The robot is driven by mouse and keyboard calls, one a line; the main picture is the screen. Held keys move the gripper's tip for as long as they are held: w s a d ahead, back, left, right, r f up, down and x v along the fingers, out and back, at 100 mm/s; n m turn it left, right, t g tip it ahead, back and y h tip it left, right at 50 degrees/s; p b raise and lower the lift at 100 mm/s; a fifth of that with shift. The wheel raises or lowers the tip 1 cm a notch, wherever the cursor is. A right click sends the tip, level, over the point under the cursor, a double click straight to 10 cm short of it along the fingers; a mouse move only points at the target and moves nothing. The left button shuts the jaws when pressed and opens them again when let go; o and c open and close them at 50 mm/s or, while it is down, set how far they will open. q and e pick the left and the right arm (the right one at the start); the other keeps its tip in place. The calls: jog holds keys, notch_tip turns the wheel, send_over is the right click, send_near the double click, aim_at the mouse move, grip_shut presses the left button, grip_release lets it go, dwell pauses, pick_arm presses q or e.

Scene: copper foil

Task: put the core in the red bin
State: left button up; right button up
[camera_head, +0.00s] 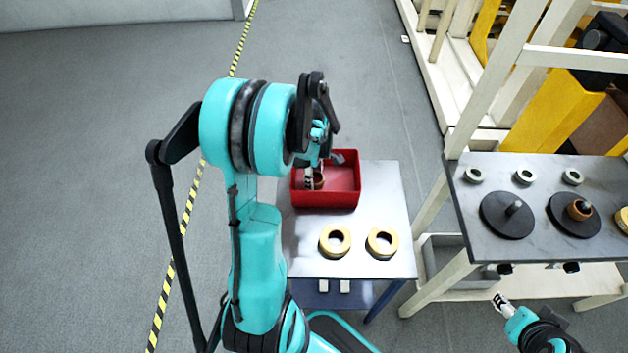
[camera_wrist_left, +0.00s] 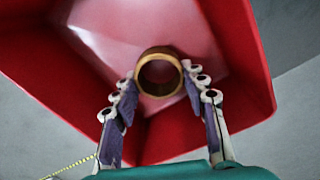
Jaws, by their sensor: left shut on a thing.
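The core, a short brown-gold ring (camera_wrist_left: 160,91), is between the fingertips of my left gripper (camera_wrist_left: 159,76), which is shut on it. In the wrist view the red bin (camera_wrist_left: 234,60) lies beyond the core, with its floor and walls around it. In the head view the red bin (camera_head: 325,198) stands on the small grey table, and my left gripper (camera_head: 313,178) holds the core (camera_head: 319,181) over or inside it. I cannot tell whether the core touches the floor. My right gripper (camera_head: 502,303) is at the lower right, small, its opening unclear.
Two yellow rings (camera_head: 335,253) lie on the small table (camera_head: 300,235) in front of the bin. To the right a dark-topped bench (camera_head: 485,245) holds small grey rings (camera_head: 474,175) and black discs with posts (camera_head: 493,222). A white frame post stands beside it.

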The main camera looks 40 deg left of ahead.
pick_arm(q)
jog(key=shift+f, duration=0.4)
jog(key=shift+f, duration=0.2)
jog(key=o, duration=0.8)
jog(key=shift+c, duration=0.2)
jog(key=shift+r, duration=0.15)
